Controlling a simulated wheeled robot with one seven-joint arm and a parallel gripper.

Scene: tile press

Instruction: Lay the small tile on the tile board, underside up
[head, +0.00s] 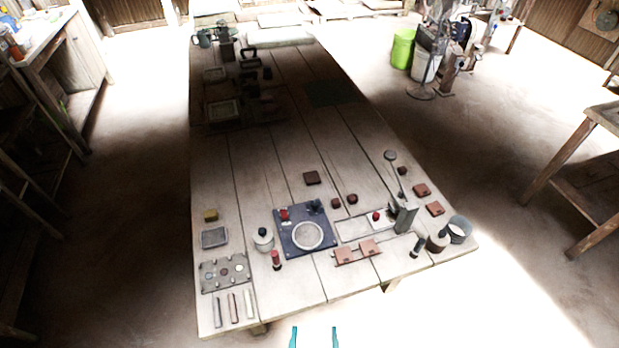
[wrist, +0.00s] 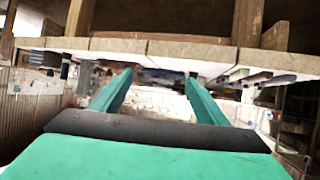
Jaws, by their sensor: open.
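My gripper (head: 314,330) is at the bottom of the head view, in front of the table's near edge. Its two teal fingers are apart with nothing between them; the wrist view shows the same open gripper (wrist: 158,78). A small dark brown tile (head: 312,177) lies alone behind the dark blue plate. Two reddish tiles (head: 421,190) (head: 435,209) lie at the right. Two lighter orange-brown tiles (head: 343,255) (head: 369,247) sit near the front edge, on what looks like a low board. I cannot tell which is the tile board or which faces are undersides.
The wooden table (head: 270,185) has clear planks in its middle. A dark blue plate with a round disc (head: 307,235), a lever press (head: 404,218), a grey cup (head: 459,230) and a grey tray (head: 215,238) stand near the front. Dark tools (head: 248,75) crowd the far left end.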

